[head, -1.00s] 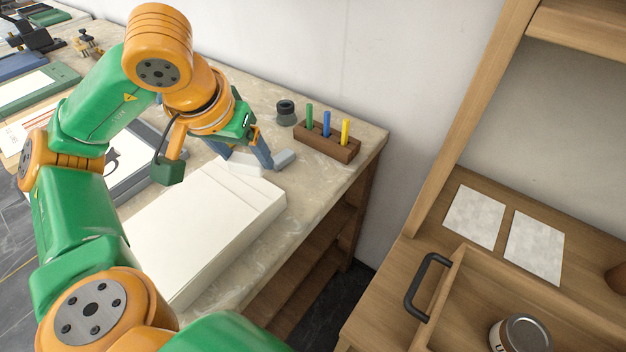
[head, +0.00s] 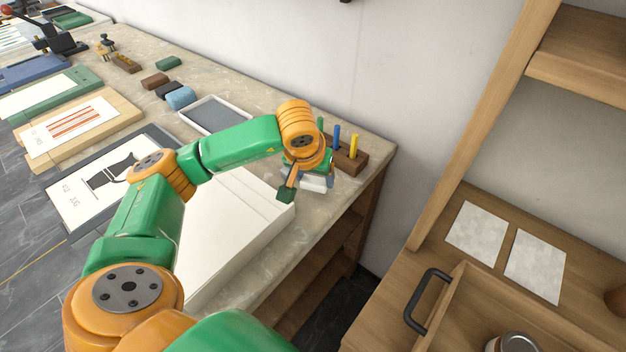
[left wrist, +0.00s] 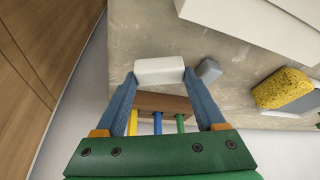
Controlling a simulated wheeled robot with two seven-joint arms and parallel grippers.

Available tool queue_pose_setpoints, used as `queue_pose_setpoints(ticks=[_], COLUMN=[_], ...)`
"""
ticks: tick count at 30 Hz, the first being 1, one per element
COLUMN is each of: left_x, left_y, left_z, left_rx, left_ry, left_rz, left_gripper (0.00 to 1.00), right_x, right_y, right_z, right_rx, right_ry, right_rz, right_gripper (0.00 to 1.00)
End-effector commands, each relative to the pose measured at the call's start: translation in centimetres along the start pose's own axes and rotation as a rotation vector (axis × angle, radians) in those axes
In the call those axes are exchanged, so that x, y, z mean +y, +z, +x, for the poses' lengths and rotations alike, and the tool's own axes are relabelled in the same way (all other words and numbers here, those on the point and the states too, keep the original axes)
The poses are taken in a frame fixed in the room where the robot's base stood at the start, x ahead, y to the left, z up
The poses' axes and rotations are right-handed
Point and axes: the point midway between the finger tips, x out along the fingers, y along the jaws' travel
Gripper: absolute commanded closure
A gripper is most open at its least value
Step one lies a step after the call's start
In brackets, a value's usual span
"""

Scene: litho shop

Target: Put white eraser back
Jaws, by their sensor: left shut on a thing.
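The white eraser (left wrist: 160,71) is a small rounded block between my left fingertips in the left wrist view. In the head view it shows as a pale block (head: 314,184) under the wrist, near the bench's right end. My left gripper (left wrist: 160,78) is shut on it; I cannot tell whether it touches the bench. A small grey block (left wrist: 209,71) lies on the bench just right of the fingers in the wrist view. A wooden holder (head: 349,160) with green, blue and yellow sticks stands right behind the gripper. My right gripper is not in view.
A thick white stack (head: 230,228) fills the bench front. A white-rimmed tray (head: 243,111) lies farther back. The wall (head: 420,60) is close behind the holder.

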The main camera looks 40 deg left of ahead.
Motion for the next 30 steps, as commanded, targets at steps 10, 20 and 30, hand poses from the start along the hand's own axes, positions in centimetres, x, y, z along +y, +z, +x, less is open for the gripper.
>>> queue_pose_setpoints(ticks=[10, 20, 30], left_x=[-0.2, -0.2, -0.1], left_y=[0.9, 1.1, 0.8], left_z=[2.0, 2.2, 0.1], left_rx=[0.000, -0.001, 0.003], left_ry=[-0.002, -0.002, 0.001], left_rz=[-0.001, -0.001, -0.001], left_gripper=[0.73, 0.00, 0.00], right_x=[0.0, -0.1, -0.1], right_y=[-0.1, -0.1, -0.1], right_z=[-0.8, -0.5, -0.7], right_rx=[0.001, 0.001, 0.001], right_ry=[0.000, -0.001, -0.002], right_rz=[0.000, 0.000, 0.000], right_gripper=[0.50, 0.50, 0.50])
